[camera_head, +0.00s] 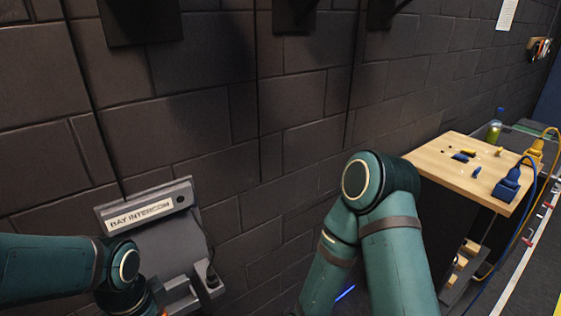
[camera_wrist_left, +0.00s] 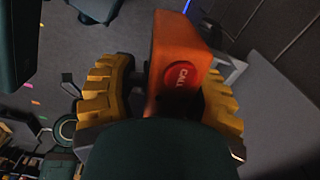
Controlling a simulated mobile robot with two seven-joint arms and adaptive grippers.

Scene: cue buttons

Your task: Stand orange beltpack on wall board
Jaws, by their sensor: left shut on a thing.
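The orange beltpack (camera_wrist_left: 180,50) with a round red CALL button is between the yellow finger pads of my left gripper (camera_wrist_left: 163,97) in the left wrist view. The gripper is shut on it. In the head view my left forearm and wrist hide nearly all of the gripper and beltpack. The grey wall board (camera_head: 168,245), labelled BAY INTERCOM, is on the dark block wall at the lower left. A ledge with brackets (camera_head: 205,279) juts from its bottom, beside my left wrist. Whether the beltpack touches the ledge cannot be seen. My right gripper is out of view.
A wooden-topped table (camera_head: 440,154) with blue and yellow connectors stands at the right. Cables hang from its right side to the floor. Dark boxes (camera_head: 140,20) are mounted high on the wall (camera_head: 200,110). My right arm is bent in front of the wall, left of the table.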

